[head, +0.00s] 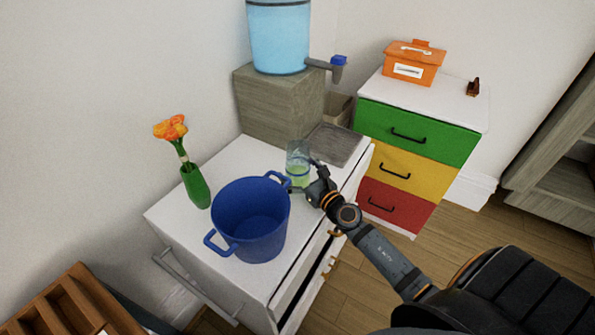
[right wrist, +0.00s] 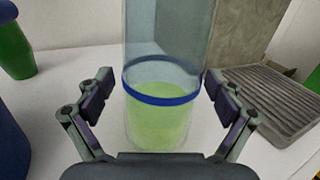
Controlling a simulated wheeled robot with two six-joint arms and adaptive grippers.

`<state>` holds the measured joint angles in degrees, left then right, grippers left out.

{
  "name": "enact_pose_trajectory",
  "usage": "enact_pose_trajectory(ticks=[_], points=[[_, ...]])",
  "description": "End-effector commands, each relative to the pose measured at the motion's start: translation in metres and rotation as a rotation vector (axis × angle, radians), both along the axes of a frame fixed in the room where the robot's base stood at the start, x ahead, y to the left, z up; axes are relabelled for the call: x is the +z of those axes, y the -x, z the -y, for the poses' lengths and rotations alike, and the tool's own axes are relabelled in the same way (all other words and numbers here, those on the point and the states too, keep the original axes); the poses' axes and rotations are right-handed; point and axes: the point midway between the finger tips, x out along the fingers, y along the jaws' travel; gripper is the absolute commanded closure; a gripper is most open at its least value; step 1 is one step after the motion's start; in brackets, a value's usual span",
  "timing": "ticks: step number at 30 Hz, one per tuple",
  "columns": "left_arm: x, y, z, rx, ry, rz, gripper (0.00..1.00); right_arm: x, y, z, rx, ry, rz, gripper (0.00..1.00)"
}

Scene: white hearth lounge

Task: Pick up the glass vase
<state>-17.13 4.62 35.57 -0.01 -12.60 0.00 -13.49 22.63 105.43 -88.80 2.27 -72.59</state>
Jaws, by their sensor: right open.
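The glass vase (head: 298,152) is a clear upright cylinder with green contents in its lower part and a blue band around it. It stands on the white cabinet (head: 240,152). In the right wrist view the glass vase (right wrist: 165,45) is centred between the two fingers. My right gripper (head: 303,177) is open, with one finger on each side of the vase around the height of the blue band. In the right wrist view, my right gripper (right wrist: 160,88) shows small gaps beside the glass, but contact is hard to tell. My left gripper is not in view.
A blue pot (head: 250,222) stands just left of the vase. A green vase with orange flowers (head: 195,185) is farther left. A grey ridged tray (head: 333,145) lies behind right, beside a wooden block (head: 275,105) bearing a blue water dispenser (head: 278,38).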

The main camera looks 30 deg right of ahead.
Motion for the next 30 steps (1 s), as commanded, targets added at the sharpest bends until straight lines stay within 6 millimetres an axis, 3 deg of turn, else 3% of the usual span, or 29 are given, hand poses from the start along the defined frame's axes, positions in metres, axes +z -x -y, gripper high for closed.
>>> enact_pose_trajectory(ticks=[5, 23, 30], points=[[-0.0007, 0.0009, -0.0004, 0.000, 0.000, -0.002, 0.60, -0.0010, 0.0003, 0.0002, 0.000, 0.000, -0.001, 0.08], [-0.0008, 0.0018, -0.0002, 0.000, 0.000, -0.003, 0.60, -0.0008, 0.0005, 0.0005, -0.001, 0.001, -0.001, 0.90], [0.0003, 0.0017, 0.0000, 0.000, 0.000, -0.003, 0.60, 0.0017, 0.0002, 0.0003, -0.001, 0.001, 0.002, 0.90]])
